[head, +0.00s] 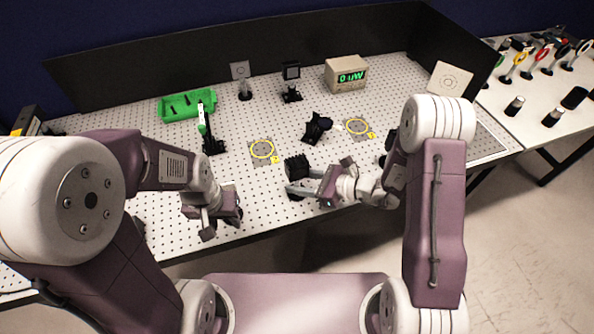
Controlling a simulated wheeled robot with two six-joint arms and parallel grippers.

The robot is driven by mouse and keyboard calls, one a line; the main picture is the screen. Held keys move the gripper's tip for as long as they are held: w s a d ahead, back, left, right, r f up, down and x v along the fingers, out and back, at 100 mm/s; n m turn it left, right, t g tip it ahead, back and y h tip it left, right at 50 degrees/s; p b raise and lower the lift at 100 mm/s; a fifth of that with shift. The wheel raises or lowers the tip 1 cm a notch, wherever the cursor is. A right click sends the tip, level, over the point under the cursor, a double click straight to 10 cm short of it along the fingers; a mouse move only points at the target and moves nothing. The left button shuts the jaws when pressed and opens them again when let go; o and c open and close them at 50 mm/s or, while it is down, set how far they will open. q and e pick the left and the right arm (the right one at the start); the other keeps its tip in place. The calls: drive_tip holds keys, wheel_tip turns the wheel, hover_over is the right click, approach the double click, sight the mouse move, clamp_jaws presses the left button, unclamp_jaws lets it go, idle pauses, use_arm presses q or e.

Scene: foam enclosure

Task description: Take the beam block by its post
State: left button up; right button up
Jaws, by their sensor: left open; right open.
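I cannot tell for certain which part is the beam block. A ribbed black block (296,167) is on the perforated board near the middle front; its lower part and any post are hard to make out. My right gripper (312,180) is open close beside that block, and I cannot tell whether they touch. A dark tilted mount (316,127) is further right of the ribbed block. My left gripper (207,222) is open and empty near the board's front edge.
A side table (540,90) holds posts.

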drive_tip(key=shift+w+a+f, duration=0.25)
drive_tip(key=shift+w+a, duration=0.05)
drive_tip(key=shift+a, duration=0.2)
drive_tip(key=shift+d, duration=0.1)
clamp_jaws()
drive_tip(key=shift+r, duration=0.1)
idle(0.8)
